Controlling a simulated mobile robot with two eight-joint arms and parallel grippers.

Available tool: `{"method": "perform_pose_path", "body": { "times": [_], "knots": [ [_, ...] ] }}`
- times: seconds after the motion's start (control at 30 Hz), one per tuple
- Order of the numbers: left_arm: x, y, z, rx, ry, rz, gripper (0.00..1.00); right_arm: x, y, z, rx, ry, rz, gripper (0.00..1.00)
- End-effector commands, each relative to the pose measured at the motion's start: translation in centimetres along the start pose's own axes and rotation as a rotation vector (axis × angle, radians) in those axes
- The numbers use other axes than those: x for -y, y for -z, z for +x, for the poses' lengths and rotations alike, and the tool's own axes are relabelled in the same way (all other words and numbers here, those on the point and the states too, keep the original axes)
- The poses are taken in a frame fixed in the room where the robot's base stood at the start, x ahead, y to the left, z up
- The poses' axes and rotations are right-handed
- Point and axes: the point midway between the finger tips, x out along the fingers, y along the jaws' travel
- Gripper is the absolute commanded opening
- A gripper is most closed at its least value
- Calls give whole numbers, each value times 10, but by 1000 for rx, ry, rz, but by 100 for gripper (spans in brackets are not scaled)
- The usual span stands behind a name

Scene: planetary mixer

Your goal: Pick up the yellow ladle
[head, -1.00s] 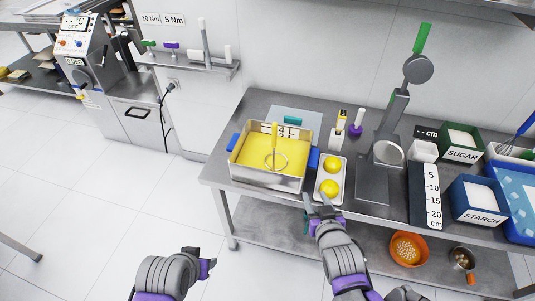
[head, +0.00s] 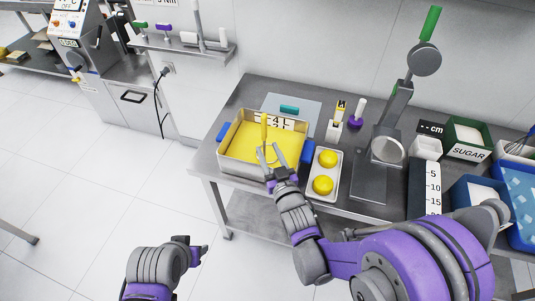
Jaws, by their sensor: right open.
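The yellow ladle (head: 264,132) stands in a metal pan (head: 240,173) of yellow liquid on the steel table. Its yellow handle points up; its lower end is partly hidden by my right gripper and the liquid. My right gripper (head: 269,154) is open over the front part of the pan, its fingertips just below the handle in the picture. I cannot tell whether they touch the ladle. My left gripper (head: 203,252) is low at the front left, away from the table; its jaw state is unclear.
The pan has blue handles (head: 308,152). To its right is a white tray (head: 332,194) with two yellow balls. Further right are a grey stand (head: 372,180), a ruler block (head: 424,185) and a sugar bin (head: 468,150). The floor at left is clear.

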Motion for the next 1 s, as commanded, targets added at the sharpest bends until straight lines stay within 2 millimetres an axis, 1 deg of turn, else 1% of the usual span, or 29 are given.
{"method": "perform_pose_path", "body": {
  "times": [0.2,0.3,0.4,0.57,0.6,0.67,0.7,0.83,0.87,1.0],
  "knots": [
    [0,3,-5,-2,0,0,50,-1,-1,33,0,0,-1,47],
    [0,4,-6,-2,0,0,50,-1,-1,43,0,0,0,47],
    [0,4,-6,-3,0,0,50,-1,-2,47,0,0,0,47],
    [0,4,-6,-2,0,0,50,-1,-2,47,1,0,0,47],
    [0,4,-6,-2,0,0,50,-1,-2,47,1,0,0,43],
    [0,4,-6,-2,0,0,50,-1,-2,47,1,0,0,32],
    [0,4,-6,-2,0,0,50,-1,-2,47,1,0,0,25],
    [0,4,-6,-2,0,0,50,-1,-2,46,1,0,0,2],
    [0,4,-6,-2,0,0,50,-1,-2,46,1,0,0,0],
    [0,4,-6,-2,0,0,50,-1,-2,46,1,0,0,0]
  ]
}}
